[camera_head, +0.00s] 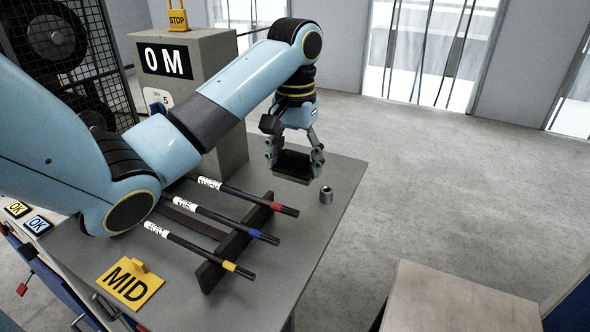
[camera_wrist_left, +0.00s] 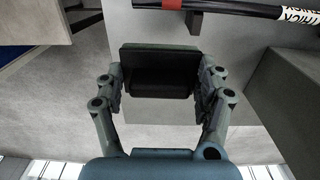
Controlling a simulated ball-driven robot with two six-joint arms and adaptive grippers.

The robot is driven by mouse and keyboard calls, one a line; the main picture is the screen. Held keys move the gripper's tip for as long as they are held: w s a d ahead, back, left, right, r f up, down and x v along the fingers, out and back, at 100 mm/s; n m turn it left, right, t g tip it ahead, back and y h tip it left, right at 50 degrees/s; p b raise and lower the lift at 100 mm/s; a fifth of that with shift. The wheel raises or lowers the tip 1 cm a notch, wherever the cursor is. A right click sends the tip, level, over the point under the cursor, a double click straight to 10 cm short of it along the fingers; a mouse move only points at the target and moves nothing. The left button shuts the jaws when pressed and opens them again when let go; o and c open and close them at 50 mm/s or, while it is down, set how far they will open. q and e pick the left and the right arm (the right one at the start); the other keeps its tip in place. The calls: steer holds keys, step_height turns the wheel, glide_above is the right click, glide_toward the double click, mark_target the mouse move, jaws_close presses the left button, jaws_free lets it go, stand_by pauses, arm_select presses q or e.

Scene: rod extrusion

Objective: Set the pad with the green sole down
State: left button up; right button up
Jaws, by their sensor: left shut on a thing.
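My left gripper (camera_head: 294,160) is shut on a dark pad (camera_head: 292,165) and holds it over the far right part of the grey table (camera_head: 270,262). A green edge shows along the pad's underside. In the left wrist view the pad (camera_wrist_left: 160,75) sits between the two fingers of my left gripper (camera_wrist_left: 162,95), with a thin green layer along its far edge. Whether the pad touches the tabletop is hard to tell; it looks slightly above it. My right gripper is not in view.
A small metal cylinder (camera_head: 326,194) stands just right of the pad. Three rods with red, blue and yellow bands rest on a dark rack (camera_head: 238,240). A yellow MID sign (camera_head: 130,283) lies at the front left. A grey pillar (camera_head: 205,95) stands behind.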

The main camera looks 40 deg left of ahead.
arm_select(q)
steer(key=w+a+f, duration=0.2)
steer(key=w+a+f+b, duration=0.1)
steer(key=w+a+f, duration=0.1)
steer(key=a, duration=0.1)
steer(key=shift+w+f, duration=0.1)
steer(key=w+a+f, duration=0.1)
steer(key=w+a+f+b, duration=0.1)
steer(key=shift+w+a, duration=0.15)
steer(key=shift+a, duration=0.25)
steer(key=shift+a+f, duration=0.1)
steer(key=shift+f, duration=0.35)
step_height(320, 180, down, 3)
steer(key=shift+r, duration=0.15)
steer(key=shift+f, duration=0.3)
steer(key=shift+c, duration=0.5)
steer(key=o, duration=1.1)
steer(key=shift+c, duration=0.2)
steer(key=shift+o, duration=1.4)
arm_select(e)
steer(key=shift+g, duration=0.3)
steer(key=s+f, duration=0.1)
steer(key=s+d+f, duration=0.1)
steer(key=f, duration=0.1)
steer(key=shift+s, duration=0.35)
arm_select(q)
steer(key=shift+r, duration=0.2)
